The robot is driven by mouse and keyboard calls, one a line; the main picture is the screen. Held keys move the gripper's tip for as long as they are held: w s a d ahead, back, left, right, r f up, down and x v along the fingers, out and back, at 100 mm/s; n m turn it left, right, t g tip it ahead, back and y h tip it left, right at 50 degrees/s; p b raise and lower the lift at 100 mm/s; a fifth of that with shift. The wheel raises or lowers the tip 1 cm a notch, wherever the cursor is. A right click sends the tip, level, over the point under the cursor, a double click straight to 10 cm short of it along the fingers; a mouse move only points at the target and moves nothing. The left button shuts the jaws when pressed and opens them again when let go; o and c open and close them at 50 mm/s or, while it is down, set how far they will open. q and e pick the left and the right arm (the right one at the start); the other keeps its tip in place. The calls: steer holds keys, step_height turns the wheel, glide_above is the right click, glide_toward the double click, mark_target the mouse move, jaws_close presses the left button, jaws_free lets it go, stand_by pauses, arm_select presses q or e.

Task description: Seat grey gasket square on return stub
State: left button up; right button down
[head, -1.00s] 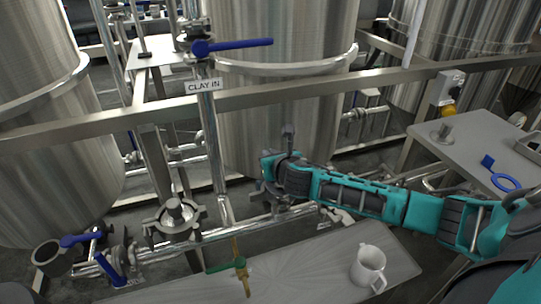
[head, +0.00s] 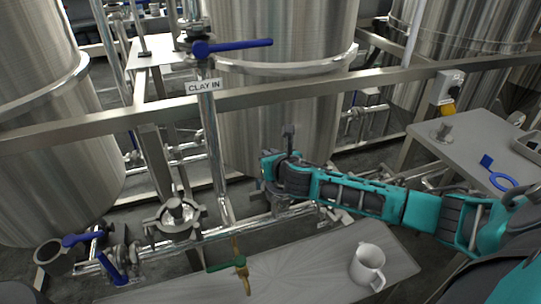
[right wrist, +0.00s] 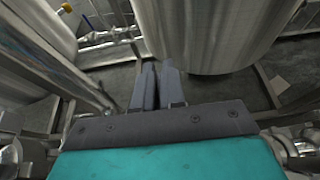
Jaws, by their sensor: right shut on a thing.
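My right arm reaches in from the right in the head view, and its gripper (head: 279,188) is low in front of the middle tank, above the pipework. The fingers are mostly hidden there. In the right wrist view the two grey fingers (right wrist: 157,72) are close together, with a narrow gap. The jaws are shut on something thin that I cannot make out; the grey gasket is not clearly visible. A clamped upright stub (head: 175,211) stands on the pipe left of the gripper. I cannot tell whether it is the return stub; fittings behind my wrist are partly hidden. My left gripper is not in view.
A steel bench (head: 313,268) in front carries a white jug (head: 368,267). A green-handled brass valve (head: 238,263) is at its left. A rail (head: 330,92) crosses above. A blue-handled valve (head: 232,46) tops the CLAY IN pipe. A side table (head: 470,150) stands right.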

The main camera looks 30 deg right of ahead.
mark_target(287, 193)
steer(key=shift+f+b, duration=0.75)
steer(key=shift+f, duration=0.8)
steer(key=c, duration=1.1)
jaws_free()
steer(key=shift+c, duration=0.2)
steer(key=p+v, duration=0.2)
steer(key=v, duration=0.9)
steer(key=shift+s+a+r, duration=0.1)
steer(key=shift+s, duration=0.15)
steer(key=shift+s+a+r, duration=0.15)
steer(key=shift+s+r, duration=0.15)
steer(key=shift+s, duration=0.35)
